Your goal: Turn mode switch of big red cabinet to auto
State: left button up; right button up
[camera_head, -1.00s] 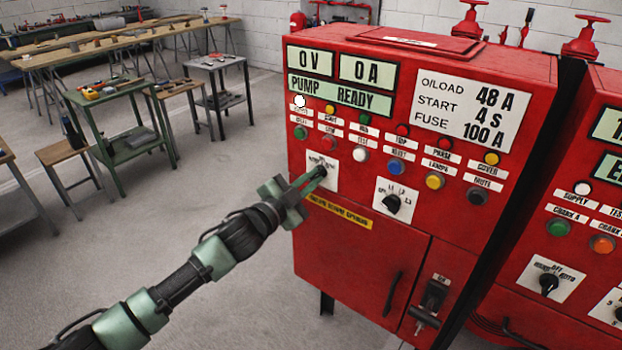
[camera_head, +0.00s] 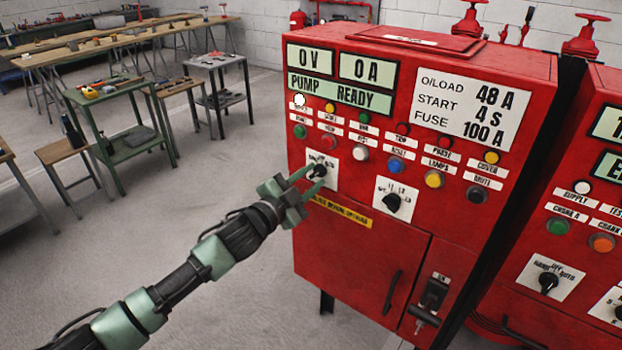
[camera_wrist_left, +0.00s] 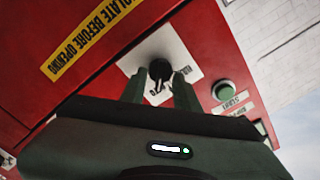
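The big red cabinet (camera_head: 370,265) stands in the middle of the head view. Its mode switch (camera_head: 318,171) is a black knob on a white plate at the left of the front panel; the plate's small labels are not readable. My left gripper (camera_head: 309,182) is open just in front of the switch, one finger above and left, the other below and right. In the left wrist view, the knob (camera_wrist_left: 159,69) shows beyond and between the two fingertips (camera_wrist_left: 158,84); I cannot tell whether they touch it. My right gripper is not in view.
A second black knob (camera_head: 393,203) sits to the right on the same panel, below rows of coloured buttons and lamps. Another red cabinet (camera_head: 590,140) stands at the right edge. A green cart (camera_head: 112,95) and benches stand at left; the floor between is clear.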

pick_arm(q)
jog(key=b+v, duration=0.1)
jog(key=v, duration=0.6)
jog(key=shift+s+a, duration=0.2)
